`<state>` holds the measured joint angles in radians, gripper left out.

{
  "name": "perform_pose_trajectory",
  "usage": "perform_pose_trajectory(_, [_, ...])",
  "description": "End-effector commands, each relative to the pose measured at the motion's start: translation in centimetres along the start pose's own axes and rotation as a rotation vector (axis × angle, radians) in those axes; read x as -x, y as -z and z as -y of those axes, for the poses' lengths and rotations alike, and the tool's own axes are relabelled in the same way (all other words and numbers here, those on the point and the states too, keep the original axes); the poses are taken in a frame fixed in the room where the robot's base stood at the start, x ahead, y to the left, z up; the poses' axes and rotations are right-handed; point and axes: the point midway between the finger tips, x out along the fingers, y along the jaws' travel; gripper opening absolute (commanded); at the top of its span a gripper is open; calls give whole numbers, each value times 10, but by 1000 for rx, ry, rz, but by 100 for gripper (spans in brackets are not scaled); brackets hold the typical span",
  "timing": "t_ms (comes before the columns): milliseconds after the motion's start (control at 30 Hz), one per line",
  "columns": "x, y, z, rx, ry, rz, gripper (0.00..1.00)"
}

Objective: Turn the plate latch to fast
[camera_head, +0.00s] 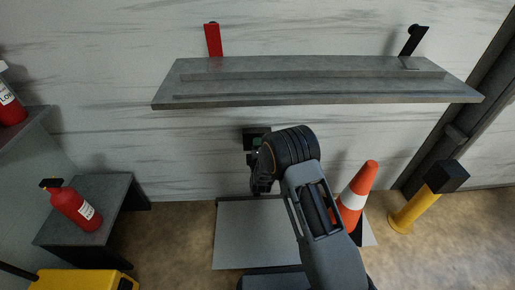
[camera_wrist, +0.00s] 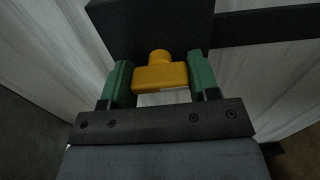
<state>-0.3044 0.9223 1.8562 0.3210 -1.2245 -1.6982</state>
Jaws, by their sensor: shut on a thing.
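A yellow T-shaped handle (camera_wrist: 160,76) with a round stub stands in front of a dark block (camera_wrist: 150,25) in the wrist view; I take it for the plate latch. My gripper (camera_wrist: 160,82) has its green fingers on both sides of the handle, shut on it. In the head view my gripper (camera_head: 256,148) reaches the wall below the grey shelf, at a small dark box (camera_head: 252,133). My wrist and fingers hide the handle there. No marking for the latch's setting can be read.
The grey shelf (camera_head: 320,97) overhangs my gripper, with a red bracket (camera_head: 213,40) and a black bracket (camera_head: 413,41) above it. An orange cone (camera_head: 357,190) and a yellow post (camera_head: 412,210) stand right of my arm. A red extinguisher (camera_head: 75,208) is at left.

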Motion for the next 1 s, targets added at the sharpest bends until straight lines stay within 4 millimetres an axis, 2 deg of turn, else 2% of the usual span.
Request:
perform_pose_trajectory(100, [0, 0, -1, 2, -2, -2, 32])
perform_pose_trajectory(133, [0, 0, -1, 2, -2, -2, 58])
perform_pose_trajectory(367, [0, 0, 0, 1, -1, -1, 80])
perform_pose_trajectory(600, [0, 0, 0, 0, 0, 0, 81])
perform_pose_trajectory(733, [8, 0, -1, 0, 2, -1, 81])
perform_pose_trajectory(867, [29, 0, -2, 2, 3, -2, 81])
perform_pose_trajectory(1000, [58, 0, -3, 2, 4, -3, 81])
